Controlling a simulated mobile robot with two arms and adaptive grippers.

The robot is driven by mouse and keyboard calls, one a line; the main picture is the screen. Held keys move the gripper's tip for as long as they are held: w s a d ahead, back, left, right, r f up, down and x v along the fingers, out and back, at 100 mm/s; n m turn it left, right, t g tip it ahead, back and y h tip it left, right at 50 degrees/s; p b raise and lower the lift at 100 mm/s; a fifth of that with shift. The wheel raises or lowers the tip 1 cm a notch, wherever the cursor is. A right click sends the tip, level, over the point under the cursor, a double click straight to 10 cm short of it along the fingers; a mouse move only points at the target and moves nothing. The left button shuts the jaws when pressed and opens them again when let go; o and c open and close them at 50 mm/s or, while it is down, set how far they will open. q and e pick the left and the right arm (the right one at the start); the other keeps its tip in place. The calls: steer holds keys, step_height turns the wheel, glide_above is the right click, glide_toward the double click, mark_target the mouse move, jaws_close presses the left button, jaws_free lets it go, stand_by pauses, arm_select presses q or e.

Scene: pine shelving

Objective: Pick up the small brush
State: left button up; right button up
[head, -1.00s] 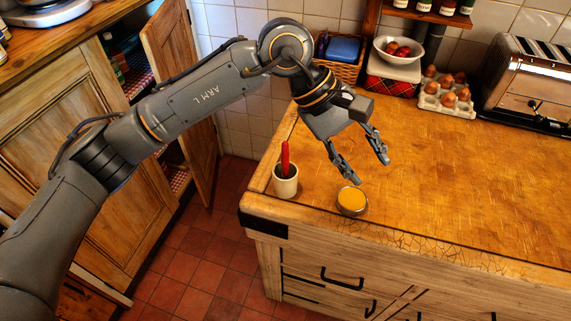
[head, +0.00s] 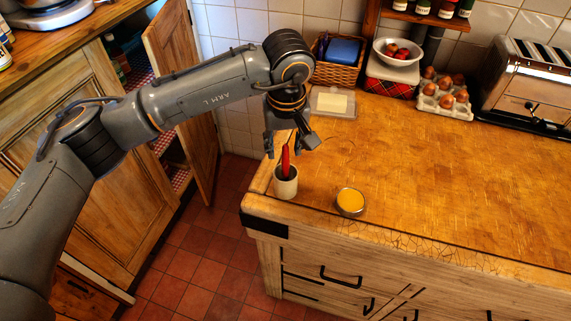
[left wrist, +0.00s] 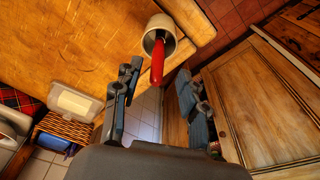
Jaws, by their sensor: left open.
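The small brush shows as a red handle (head: 285,162) standing up out of a white cup (head: 287,186) near the worktop's front left corner. Its lower end is hidden inside the cup. My left gripper (head: 287,150) is over the cup, pointing down, with its fingers around the handle's upper end in the head view. In the left wrist view my left gripper (left wrist: 158,82) is open, and the red handle (left wrist: 157,62) points in between the spread fingertips. I cannot see either finger touching it. My right gripper is out of view.
A small round jar with yellow contents (head: 350,202) stands right of the cup. A butter dish (head: 332,102), a wicker basket (head: 337,72), an egg tray (head: 444,98) and a toaster (head: 530,85) are farther back. The worktop's middle is clear. A cupboard door (head: 185,90) stands open at left.

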mark_target(285, 157)
arm_select(q)
steer(key=shift+w+f+p, duration=0.1)
steer(key=shift+f+p, duration=0.2)
steer(key=shift+f, duration=0.05)
steer(key=f+p, duration=0.1)
steer(key=w+f, duration=0.1)
steer(key=f, duration=0.1)
steer(key=shift+f+p, duration=0.3)
steer(key=shift+p, duration=0.1)
steer(key=shift+w+f, duration=0.1)
steer(key=shift+f, duration=0.3)
steer(key=shift+c, duration=0.3)
jaws_close()
